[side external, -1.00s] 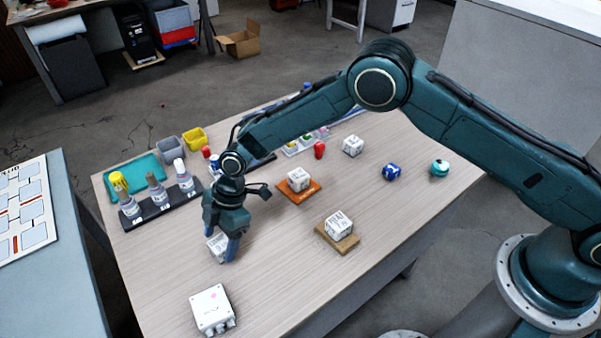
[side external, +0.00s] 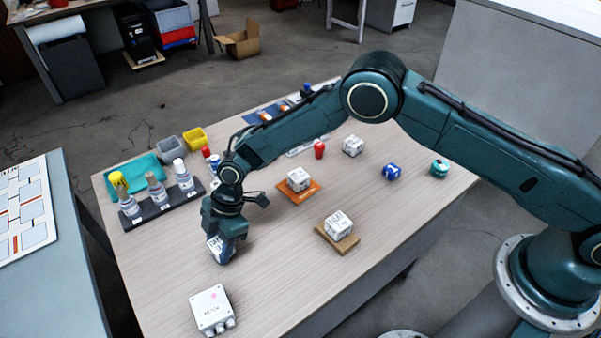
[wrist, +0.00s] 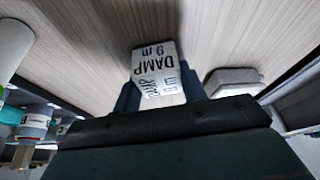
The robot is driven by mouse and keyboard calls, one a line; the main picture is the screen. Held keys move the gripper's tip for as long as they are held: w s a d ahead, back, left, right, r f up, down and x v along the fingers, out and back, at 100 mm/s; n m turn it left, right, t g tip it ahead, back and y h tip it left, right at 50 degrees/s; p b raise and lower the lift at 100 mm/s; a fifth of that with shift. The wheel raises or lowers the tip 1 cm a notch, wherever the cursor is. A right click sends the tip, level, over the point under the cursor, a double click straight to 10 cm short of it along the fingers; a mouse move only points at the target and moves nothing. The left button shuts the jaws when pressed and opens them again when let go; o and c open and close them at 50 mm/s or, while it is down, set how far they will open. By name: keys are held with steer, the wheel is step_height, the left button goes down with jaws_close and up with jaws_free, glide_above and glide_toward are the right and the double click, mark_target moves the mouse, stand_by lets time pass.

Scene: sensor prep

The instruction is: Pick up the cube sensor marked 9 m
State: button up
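The white cube sensor (side external: 220,250) is under my gripper (side external: 225,243) at the front left of the table. In the wrist view the cube (wrist: 157,72) shows "DAMP 9 m" in dark letters on two faces. The dark blue fingers of my gripper (wrist: 160,95) lie against both sides of it, so it looks shut on the cube. The lower faces are hidden. I cannot tell whether the cube touches the table.
Similar white cubes stand on an orange pad (side external: 313,192), on a tan pad (side external: 346,246) and on the bare table (side external: 353,146). A white box (side external: 212,310) lies in front. A dark rack (side external: 160,205) with bottles stands at left. The front middle of the table is clear.

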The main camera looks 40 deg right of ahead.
mark_target(218, 245)
steer(key=shift+r, duration=0.15)
steer(key=shift+c, duration=0.2)
step_height(218, 245, up, 20)
stand_by(0.7)
steer(key=shift+s+a, duration=0.1)
stand_by(0.4)
